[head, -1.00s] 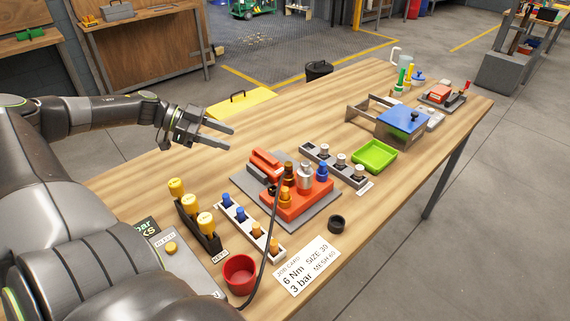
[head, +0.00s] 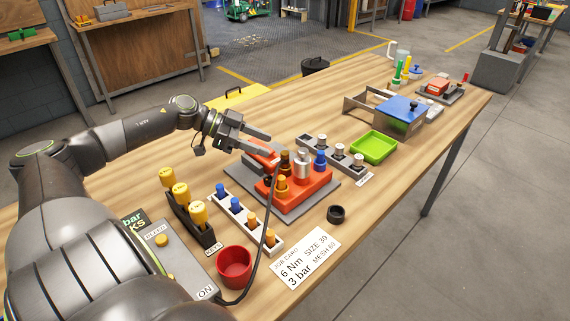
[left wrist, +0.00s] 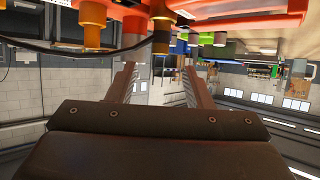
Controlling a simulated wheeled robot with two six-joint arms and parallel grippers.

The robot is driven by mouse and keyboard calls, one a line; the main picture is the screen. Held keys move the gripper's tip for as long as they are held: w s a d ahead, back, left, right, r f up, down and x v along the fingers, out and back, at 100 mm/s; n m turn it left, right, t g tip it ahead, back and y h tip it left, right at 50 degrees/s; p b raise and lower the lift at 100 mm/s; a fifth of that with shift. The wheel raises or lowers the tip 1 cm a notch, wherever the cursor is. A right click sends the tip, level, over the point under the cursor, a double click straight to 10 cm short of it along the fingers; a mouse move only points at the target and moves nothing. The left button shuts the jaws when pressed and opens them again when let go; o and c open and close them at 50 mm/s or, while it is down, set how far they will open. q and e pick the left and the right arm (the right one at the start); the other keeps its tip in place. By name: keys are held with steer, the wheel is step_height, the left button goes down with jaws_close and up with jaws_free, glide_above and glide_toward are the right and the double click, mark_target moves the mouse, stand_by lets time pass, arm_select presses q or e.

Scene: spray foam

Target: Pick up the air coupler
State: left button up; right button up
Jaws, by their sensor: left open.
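My left gripper (head: 267,146) is open and empty, with its fingers reaching over the back left of the red fixture (head: 310,191). In the left wrist view its two fingers (left wrist: 157,85) are apart with nothing between them. The fixture carries a dark brown fitting, a silver cylinder (head: 302,165), a blue-topped fitting (head: 320,160) and an orange-yellow fitting (head: 281,187). A black hose (head: 262,255) runs from the control panel up to the fixture near the orange-yellow fitting. I cannot tell for certain which piece is the air coupler. My right gripper is out of view.
A rack of yellow-handled tools (head: 190,222), a rack of blue and orange pieces (head: 246,222) and a red cup (head: 235,265) stand in front. A grey rack (head: 333,152), green tray (head: 373,144) and blue-topped stand (head: 401,110) lie to the right. A black ring (head: 336,213) sits near the fixture.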

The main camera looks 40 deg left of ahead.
mark_target(282, 152)
arm_select(q)
steer(key=shift+x, duration=2.8)
steer(key=shift+a+f, duration=0.1)
jaws_close()
